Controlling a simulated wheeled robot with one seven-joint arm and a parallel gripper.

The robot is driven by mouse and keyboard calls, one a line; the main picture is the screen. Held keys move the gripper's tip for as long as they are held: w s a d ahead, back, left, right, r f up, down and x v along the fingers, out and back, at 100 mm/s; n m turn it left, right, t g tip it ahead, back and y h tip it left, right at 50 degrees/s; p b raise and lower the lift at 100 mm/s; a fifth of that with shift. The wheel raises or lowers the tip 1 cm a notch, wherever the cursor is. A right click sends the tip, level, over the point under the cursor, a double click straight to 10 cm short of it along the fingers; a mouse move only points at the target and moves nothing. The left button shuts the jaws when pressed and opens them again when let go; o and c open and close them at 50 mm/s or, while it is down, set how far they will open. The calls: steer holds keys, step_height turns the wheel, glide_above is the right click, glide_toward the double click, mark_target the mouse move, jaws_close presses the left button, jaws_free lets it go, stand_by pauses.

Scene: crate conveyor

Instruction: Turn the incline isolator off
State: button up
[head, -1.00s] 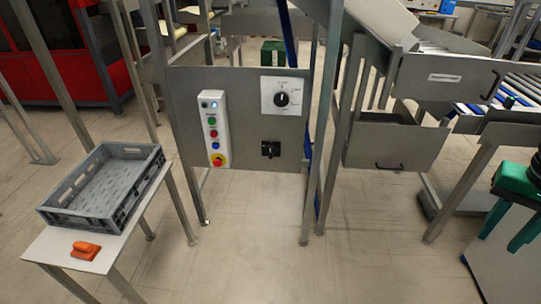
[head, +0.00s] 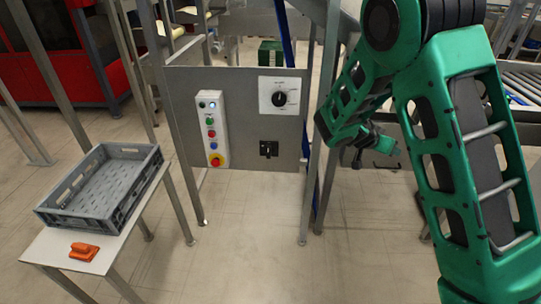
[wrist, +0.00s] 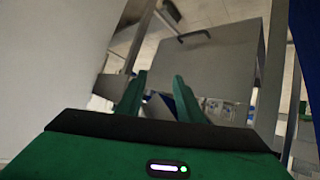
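A grey panel (head: 235,135) stands in the middle of the head view. It carries a white plate with a round black rotary knob (head: 280,98), and below that a small black switch (head: 269,149). The labels are too small to read, so I cannot tell which one is the incline isolator or its setting. My gripper (head: 388,152) is to the right of the panel, beyond a steel post, apart from both controls. In the wrist view its two green fingers (wrist: 158,90) are spread apart with nothing held between them.
A white button box (head: 213,128) with coloured buttons and a red emergency stop is on the panel's left. A grey crate (head: 58,214) and an orange object (head: 84,251) rest on a table at left. Steel posts flank the panel. The floor before it is clear.

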steer(key=w+a+f+n+t, duration=0.1)
steer(key=w+a+f+t, duration=0.15)
steer(key=a, duration=0.35)
steer(key=w+a+f+n+t, duration=0.1)
steer(key=w+a+f+t, duration=0.1)
steer(key=w+a, duration=0.3)
steer(key=n+t+y, duration=0.7)
steer(key=t+y, duration=0.1)
steer(key=y, duration=0.1)
glide_toward(268, 151)
steer(key=shift+g, duration=0.25)
steer(key=w, duration=0.8)
steer(key=shift+w+d+r, duration=0.1)
steer(key=shift+w+r, duration=0.1)
steer(key=shift+r, duration=0.05)
jaws_close()
